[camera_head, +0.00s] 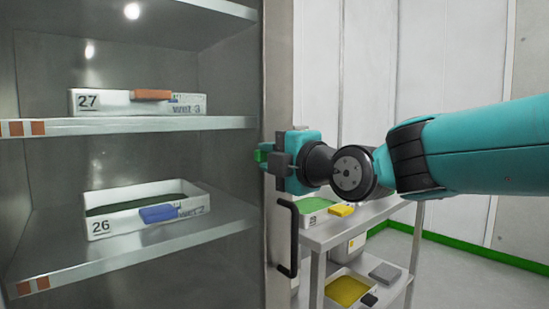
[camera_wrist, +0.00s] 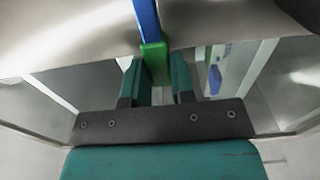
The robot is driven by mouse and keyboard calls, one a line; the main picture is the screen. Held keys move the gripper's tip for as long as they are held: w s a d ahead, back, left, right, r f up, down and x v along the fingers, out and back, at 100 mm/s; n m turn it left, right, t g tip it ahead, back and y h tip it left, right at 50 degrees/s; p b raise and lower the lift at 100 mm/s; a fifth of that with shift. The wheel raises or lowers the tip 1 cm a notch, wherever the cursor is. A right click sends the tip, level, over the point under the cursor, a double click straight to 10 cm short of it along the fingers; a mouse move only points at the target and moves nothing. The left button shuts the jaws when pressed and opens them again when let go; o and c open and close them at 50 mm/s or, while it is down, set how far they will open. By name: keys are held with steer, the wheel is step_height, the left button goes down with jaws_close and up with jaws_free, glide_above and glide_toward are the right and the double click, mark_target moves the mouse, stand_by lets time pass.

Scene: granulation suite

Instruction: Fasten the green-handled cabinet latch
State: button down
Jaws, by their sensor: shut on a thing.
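The green latch handle (camera_head: 261,155) shows at the right front edge of the cabinet (camera_head: 278,70), mostly covered by my gripper. My gripper (camera_head: 272,156) comes in from the right and is shut on this handle. In the wrist view the green handle (camera_wrist: 154,62) lies between the two teal fingers of my gripper (camera_wrist: 157,82). A blue bar (camera_wrist: 148,20) runs up from the green end to the top edge of that view. How the latch sits against its catch is hidden.
A black pull handle (camera_head: 294,238) stands out below my gripper. Tray 27 (camera_head: 130,104) and tray 26 (camera_head: 125,222) sit on the open cabinet's shelves. A cart (camera_head: 345,229) with several containers stands behind, to the right. Pale wall panels fill the back.

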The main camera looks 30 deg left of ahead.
steer(key=shift+f, duration=0.15)
steer(key=c, duration=1)
jaws_free()
steer(key=shift+o, duration=0.2)
steer(key=b+v, duration=0.2)
steer(key=v, duration=1.5)
steer(key=shift+d, duration=0.2)
steer(key=shift+s, duration=0.1)
